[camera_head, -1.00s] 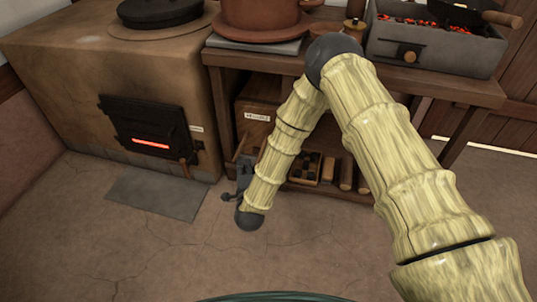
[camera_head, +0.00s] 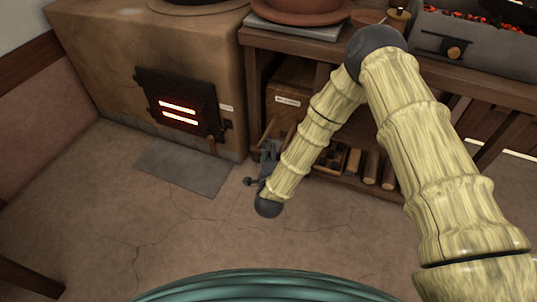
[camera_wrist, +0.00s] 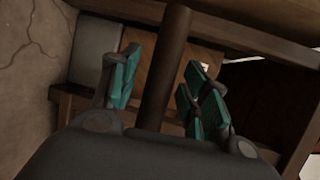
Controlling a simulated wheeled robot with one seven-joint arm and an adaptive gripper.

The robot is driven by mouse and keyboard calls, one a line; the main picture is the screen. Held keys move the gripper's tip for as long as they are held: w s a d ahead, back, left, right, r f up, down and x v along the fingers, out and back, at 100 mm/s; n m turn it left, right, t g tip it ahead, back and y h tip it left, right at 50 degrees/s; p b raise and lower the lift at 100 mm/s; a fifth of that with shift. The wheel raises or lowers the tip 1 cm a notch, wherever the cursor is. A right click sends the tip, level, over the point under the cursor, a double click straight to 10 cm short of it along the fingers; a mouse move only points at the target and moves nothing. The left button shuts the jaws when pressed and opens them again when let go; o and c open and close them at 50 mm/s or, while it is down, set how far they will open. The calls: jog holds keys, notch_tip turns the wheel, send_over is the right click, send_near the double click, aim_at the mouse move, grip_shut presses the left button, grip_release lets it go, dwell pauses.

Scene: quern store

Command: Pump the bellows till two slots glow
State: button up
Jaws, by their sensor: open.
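The stove's dark iron door (camera_head: 178,104) at the left of the head view has two slots (camera_head: 178,112), both glowing orange-red. A brown wooden box (camera_head: 290,100) with a pale label stands under the bench; I take it for the bellows, but its label is unreadable. My gripper (camera_head: 268,152) is low in front of it, partly hidden by my arm. In the wrist view my gripper (camera_wrist: 163,82) is open, its teal pads on both sides of a dark brown rod (camera_wrist: 167,65). The rod looks like a handle; its far end is unclear.
A bench (camera_head: 450,88) stands above the box, bearing a brazier (camera_head: 470,45) with glowing coals. Logs (camera_head: 371,167) lie on its lower shelf. A grey slab (camera_head: 185,167) lies before the stove. The cracked floor (camera_head: 110,210) at the left is mostly clear.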

jog(key=s+r, duration=0.2)
jog(key=s, duration=0.9)
jog(key=shift+s+d, duration=0.25)
jog(key=shift+d, duration=0.1)
